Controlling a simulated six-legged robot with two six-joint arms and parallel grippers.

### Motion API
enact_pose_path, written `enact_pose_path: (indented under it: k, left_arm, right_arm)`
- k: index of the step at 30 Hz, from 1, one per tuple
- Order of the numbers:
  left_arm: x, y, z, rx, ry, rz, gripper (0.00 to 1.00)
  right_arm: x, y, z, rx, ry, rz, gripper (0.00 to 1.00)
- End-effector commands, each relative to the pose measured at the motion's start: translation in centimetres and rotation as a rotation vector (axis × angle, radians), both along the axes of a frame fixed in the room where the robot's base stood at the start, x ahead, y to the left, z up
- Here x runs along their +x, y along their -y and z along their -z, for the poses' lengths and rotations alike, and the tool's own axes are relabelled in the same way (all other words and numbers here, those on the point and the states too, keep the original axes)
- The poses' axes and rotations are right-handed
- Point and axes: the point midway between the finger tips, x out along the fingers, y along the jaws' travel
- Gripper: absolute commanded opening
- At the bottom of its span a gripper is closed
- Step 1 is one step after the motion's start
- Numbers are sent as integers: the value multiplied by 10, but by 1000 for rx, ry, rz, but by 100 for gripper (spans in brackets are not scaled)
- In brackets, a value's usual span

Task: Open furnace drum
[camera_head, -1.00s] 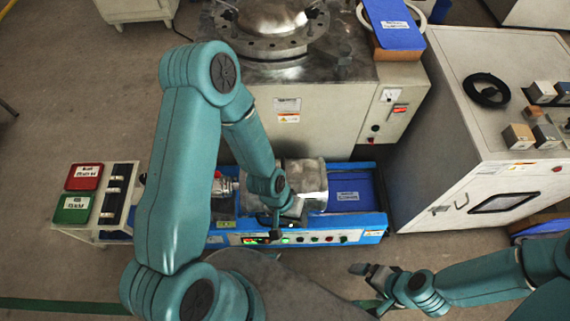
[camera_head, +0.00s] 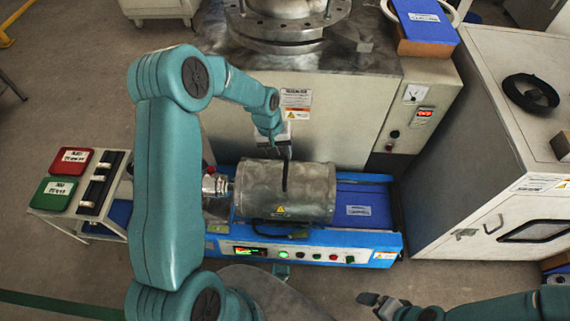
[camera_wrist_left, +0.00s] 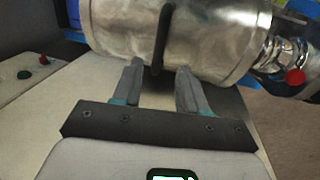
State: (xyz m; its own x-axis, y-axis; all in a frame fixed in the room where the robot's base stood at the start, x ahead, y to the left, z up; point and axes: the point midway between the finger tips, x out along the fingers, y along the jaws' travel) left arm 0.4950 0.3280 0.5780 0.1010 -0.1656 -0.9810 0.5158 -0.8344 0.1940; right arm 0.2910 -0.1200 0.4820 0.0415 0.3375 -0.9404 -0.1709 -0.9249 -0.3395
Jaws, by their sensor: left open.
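The furnace drum (camera_head: 310,197) is a grey metal cylinder with a dark strip handle (camera_head: 285,177) across its top, lying on a blue bench unit (camera_head: 215,244). The drum also shows at the top of the left wrist view (camera_wrist_left: 215,45), with the dark handle (camera_wrist_left: 163,35) hanging between the fingers' line. My left gripper (camera_head: 287,150) is at the back side of the drum, near the handle's end. In the left wrist view its two fingers (camera_wrist_left: 155,88) are apart, with nothing clearly held between them. My right gripper (camera_head: 375,302) is low at the front right, away from the drum; its opening is unclear.
A large furnace cabinet (camera_head: 345,110) stands directly behind the bench. A white cabinet (camera_head: 465,180) is to the right. A side stand with a red box (camera_head: 72,161) and a green box (camera_head: 57,193) is at left. A blue panel (camera_head: 360,196) lies right of the drum.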

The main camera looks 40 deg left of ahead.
Motion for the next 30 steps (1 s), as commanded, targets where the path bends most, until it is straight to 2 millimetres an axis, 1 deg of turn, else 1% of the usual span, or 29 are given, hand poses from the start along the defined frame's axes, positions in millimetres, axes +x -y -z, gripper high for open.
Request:
enact_pose_path:
  k: [1, 3, 6, 9, 13, 20, 21, 23, 24, 25, 30]
  left_arm:
    - [1, 3, 15, -1, -2, 0, 42]
    - [3, 5, 28, 0, -2, 0, 42]
    - [6, 9, 44, -1, -2, 1, 42]
    - [8, 11, 54, 0, 0, 1, 42]
    - [9, 12, 60, 1, 1, 1, 42]
    - [9, 13, 60, 1, 1, 1, 42]
    - [9, 13, 60, 0, 2, 1, 39]
    - [9, 13, 60, 0, 2, 1, 19]
    - [9, 13, 60, 0, 2, 1, 6]
    - [9, 13, 60, 1, 1, 1, 0]
    - [9, 13, 60, 1, 1, 1, 0]
  right_arm:
    - [0, 0, 5, 0, 0, 0, 100]
    - [0, 0, 7, 0, 0, 0, 100]
    - [0, 0, 10, 0, 0, 0, 100]
    - [0, 0, 12, 0, 0, 0, 100]
    - [0, 0, 13, 0, 0, 0, 100]
    - [0, 0, 12, 0, 0, 0, 100]
    - [0, 0, 12, 0, 0, 0, 100]
    - [0, 0, 12, 0, 0, 0, 100]
    - [0, 0, 12, 0, 0, 0, 100]
    - [0, 0, 12, 0, 0, 0, 100]
    - [0, 0, 12, 0, 0, 0, 100]
